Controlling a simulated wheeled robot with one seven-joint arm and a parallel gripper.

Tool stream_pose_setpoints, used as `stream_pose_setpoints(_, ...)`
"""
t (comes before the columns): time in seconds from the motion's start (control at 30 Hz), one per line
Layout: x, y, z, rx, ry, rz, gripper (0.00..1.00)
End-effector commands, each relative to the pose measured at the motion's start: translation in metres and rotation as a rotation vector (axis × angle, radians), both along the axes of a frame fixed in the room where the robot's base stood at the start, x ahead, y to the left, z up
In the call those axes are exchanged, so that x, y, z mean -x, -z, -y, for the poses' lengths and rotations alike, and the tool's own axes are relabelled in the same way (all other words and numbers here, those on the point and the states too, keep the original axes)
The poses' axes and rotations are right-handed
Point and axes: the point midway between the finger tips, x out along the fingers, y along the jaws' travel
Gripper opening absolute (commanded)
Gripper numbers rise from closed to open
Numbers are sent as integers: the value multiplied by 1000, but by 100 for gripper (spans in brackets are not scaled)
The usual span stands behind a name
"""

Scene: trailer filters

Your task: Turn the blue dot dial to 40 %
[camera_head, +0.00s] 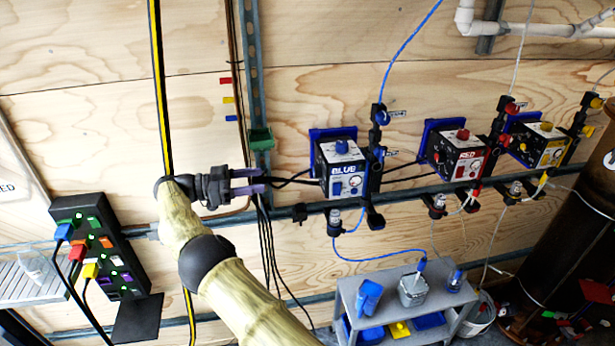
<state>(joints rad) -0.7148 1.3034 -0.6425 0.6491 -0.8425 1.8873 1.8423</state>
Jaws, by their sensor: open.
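The blue unit (341,167) is a box labelled BLUE, mounted on the rail along the plywood wall near the middle of the head view. A dial (341,146) sits on its top; its setting is too small to read. Smaller knobs and a round gauge show on its front face. My gripper (262,181) is to the left of the blue unit, pointing right toward it. Its purple fingers are apart and empty, and a gap separates them from the box.
A RED unit (457,153) and a yellow unit (541,144) stand farther right on the rail. Black cables run beside my gripper. A green holder (260,139) is on the metal strut above it. A grey cart (409,300) stands below. A black power strip (99,245) is at left.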

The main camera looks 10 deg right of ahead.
Motion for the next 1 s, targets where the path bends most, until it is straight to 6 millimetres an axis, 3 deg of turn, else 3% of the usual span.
stream_pose_setpoints(0.47,0,-3,54,1,6,-1,55)
stream_pose_setpoints(1.0,0,-3,137,1,5,0,55)
